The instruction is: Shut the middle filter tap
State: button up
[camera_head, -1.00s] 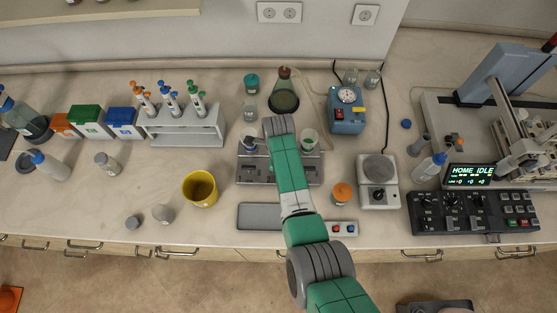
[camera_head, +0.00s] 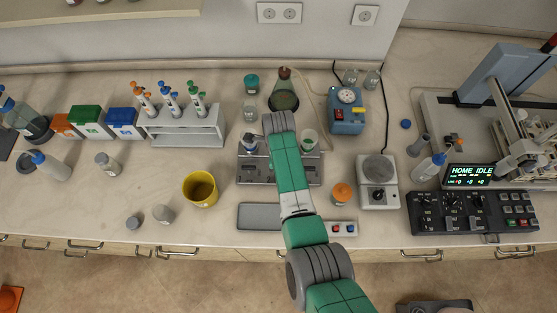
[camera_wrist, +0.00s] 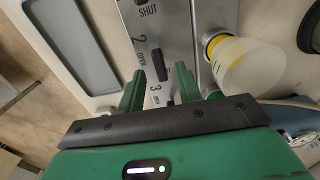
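The grey filter manifold (camera_head: 248,172) stands mid-bench in the head view, its middle hidden under my arm. In the wrist view its grey face (camera_wrist: 175,25) carries the printed words SHUT and OPEN and the numbers 2 and 3. A black tap handle (camera_wrist: 160,62) shows by the 2 and OPEN marks, lying roughly lengthwise along the face. My gripper (camera_wrist: 160,70) is open, with one green finger on each side of the handle's lower end. I see no clear contact and cannot tell the depth between them.
A translucent cup with a yellow band (camera_wrist: 242,65) is close right of the fingers in the wrist view. A grey tray (camera_head: 258,217) lies in front of the manifold. An orange-capped jar (camera_head: 341,193) and a hotplate (camera_head: 378,180) stand to the right, a yellow cup (camera_head: 200,188) to the left.

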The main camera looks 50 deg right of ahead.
notch_tip(320, 180, up, 6)
jog(key=shift+r, duration=0.1)
notch_tip(320, 180, up, 8)
jog(key=p, duration=0.8)
dwell(0.4)
